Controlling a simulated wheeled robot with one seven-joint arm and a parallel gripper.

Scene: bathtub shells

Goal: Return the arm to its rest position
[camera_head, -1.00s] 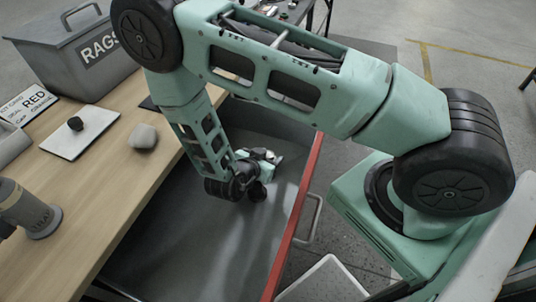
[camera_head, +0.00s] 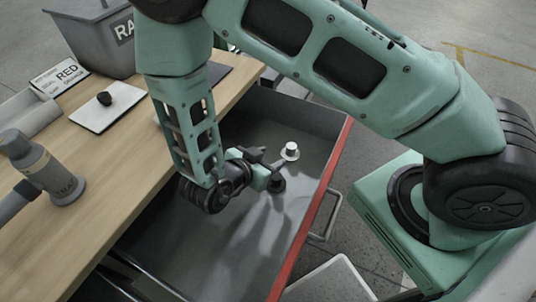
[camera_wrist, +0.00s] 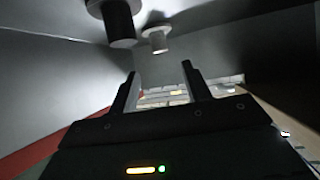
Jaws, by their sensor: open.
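My arm reaches down into a grey open drawer (camera_head: 240,235) with a red front edge. My gripper (camera_head: 262,165) is low in the drawer in the head view, partly hidden by its own wrist. In the wrist view my gripper (camera_wrist: 158,78) shows two dark fingers apart, with nothing held between them. A dark flanged piece (camera_head: 277,184) stands in the drawer close by the gripper. A small pale flanged piece (camera_head: 290,150) stands farther back. The wrist view shows a dark cylinder (camera_wrist: 118,24) and a paler one (camera_wrist: 157,40), both beyond the fingers.
The wooden bench (camera_head: 120,190) on the left holds a grey bin (camera_head: 92,45), a white pad (camera_head: 107,115) with a dark lump, a RED label card (camera_head: 60,77) and a grey-brown flanged cylinder (camera_head: 48,172). A drawer handle (camera_head: 328,220) sticks out at the right.

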